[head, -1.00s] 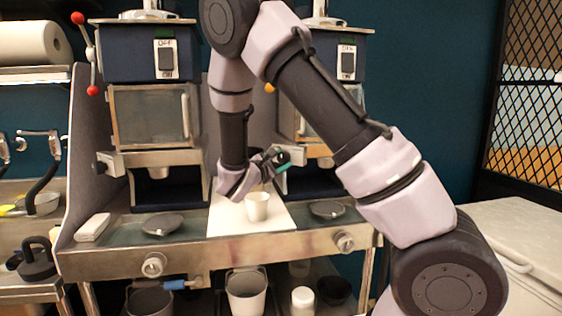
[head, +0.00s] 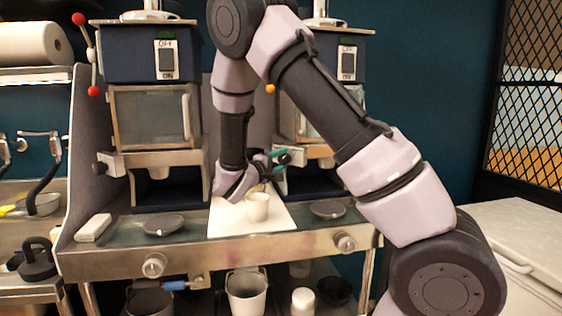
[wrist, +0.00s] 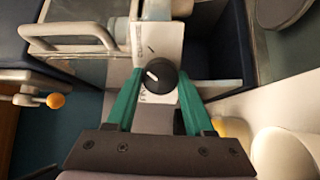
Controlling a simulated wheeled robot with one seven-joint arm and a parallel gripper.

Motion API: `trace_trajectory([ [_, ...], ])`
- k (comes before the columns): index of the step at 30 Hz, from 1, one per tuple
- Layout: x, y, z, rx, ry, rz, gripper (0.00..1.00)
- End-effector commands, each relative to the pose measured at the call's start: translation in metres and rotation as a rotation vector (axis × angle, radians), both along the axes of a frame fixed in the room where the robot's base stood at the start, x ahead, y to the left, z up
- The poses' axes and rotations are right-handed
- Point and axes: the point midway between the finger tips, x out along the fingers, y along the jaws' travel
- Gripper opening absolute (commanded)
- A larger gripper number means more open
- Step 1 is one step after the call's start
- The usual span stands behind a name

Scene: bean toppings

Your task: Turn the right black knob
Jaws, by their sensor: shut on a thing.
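The right black knob (wrist: 162,76) sits on a white plate (wrist: 158,42) on the right machine. Its white mark points up and left in the wrist view. My gripper (wrist: 161,82) has green fingers, one on each side of the knob, and is shut on it. In the head view my gripper (head: 278,167) reaches the left side of the right machine (head: 345,60), and the knob (head: 284,158) shows as a small dark shape between the fingers. My arm hides much of that machine's front.
A dark round disc (head: 328,209) lies on the counter to the right. The left machine (head: 150,60) stands to the left. A metal handle (wrist: 70,36) is near the knob.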

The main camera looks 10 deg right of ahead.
Motion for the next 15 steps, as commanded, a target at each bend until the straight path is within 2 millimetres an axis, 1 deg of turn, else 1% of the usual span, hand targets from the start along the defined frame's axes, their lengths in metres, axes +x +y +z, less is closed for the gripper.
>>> trace_trajectory([
  [1, -0.0013, -0.0003, -0.0024, 0.012, -0.008, -0.001, 0.00],
  [6, -0.0015, -0.0001, -0.0026, 0.049, -0.043, -0.001, 0.00],
  [15, -0.0016, 0.0002, -0.0029, 0.067, -0.060, -0.001, 0.00],
])
